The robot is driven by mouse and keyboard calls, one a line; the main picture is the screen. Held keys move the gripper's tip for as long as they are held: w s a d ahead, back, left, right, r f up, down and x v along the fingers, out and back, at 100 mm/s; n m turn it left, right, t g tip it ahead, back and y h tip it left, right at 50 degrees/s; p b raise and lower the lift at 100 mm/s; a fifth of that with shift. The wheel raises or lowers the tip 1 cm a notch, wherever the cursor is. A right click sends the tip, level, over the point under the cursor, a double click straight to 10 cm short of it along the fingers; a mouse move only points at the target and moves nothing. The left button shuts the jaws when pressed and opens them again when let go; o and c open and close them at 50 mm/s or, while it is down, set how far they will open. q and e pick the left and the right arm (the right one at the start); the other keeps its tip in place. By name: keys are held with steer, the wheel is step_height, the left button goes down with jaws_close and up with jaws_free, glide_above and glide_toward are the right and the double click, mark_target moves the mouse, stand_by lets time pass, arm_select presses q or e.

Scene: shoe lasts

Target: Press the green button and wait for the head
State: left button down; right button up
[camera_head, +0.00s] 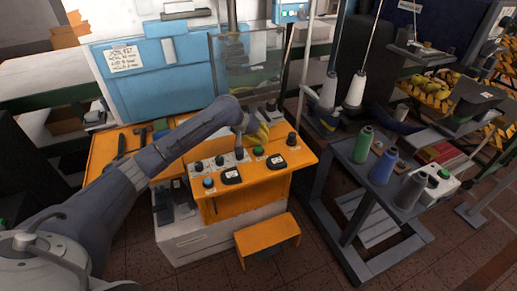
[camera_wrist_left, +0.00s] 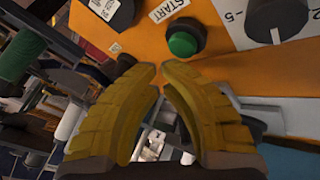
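The green button (camera_head: 258,151) sits on the sloped top of the orange control panel (camera_head: 232,203). In the left wrist view the green button (camera_wrist_left: 184,43) is domed, in a dark collar, beside a white START label (camera_wrist_left: 167,10). My left gripper (camera_head: 263,132) has yellow fingers and is just behind and above the button in the head view. In the left wrist view the left gripper's fingertips (camera_wrist_left: 160,68) nearly meet, with nothing held between them. They appear close to the button but apart from it. My right gripper is in neither view.
Black knobs (camera_head: 292,139) and a blue button (camera_head: 208,183) share the panel. A light blue machine (camera_head: 165,65) stands behind. At right, a cart carries thread spools (camera_head: 383,167) and a white box with another green button (camera_head: 444,174).

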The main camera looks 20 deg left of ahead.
arm_select(q)
steer(key=shift+r, duration=0.1)
steer(key=shift+r, duration=2.4)
